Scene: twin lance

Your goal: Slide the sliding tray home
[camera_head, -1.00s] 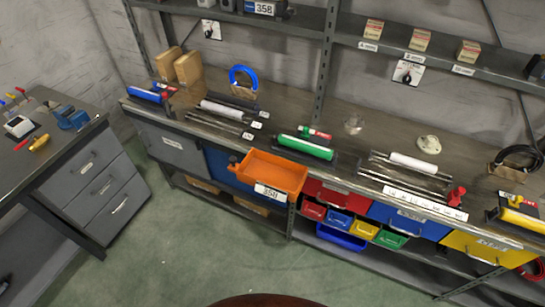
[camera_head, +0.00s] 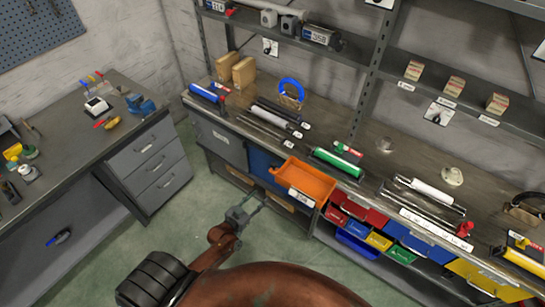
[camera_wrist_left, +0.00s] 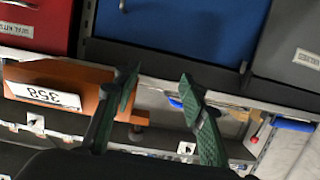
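The sliding tray (camera_head: 310,181) is an orange open tray with a white "358" label on its front. It sticks out from the front edge of the workbench, beside a blue drawer front. In the left wrist view the tray (camera_wrist_left: 82,77) appears upside down at left, partly behind one finger. My left gripper (camera_head: 256,203) is in front of the bench, left of and below the tray in the head view. In the left wrist view its two green fingers (camera_wrist_left: 158,80) are spread with nothing between them. Whether a finger touches the tray I cannot tell. My right gripper is not in view.
The workbench (camera_head: 345,128) carries a green cylinder (camera_head: 336,162) behind the tray and several rods. Red (camera_head: 362,208), blue and yellow drawers and small coloured bins lie right of the tray. A grey drawer cabinet (camera_head: 150,165) stands at left. The floor between is clear.

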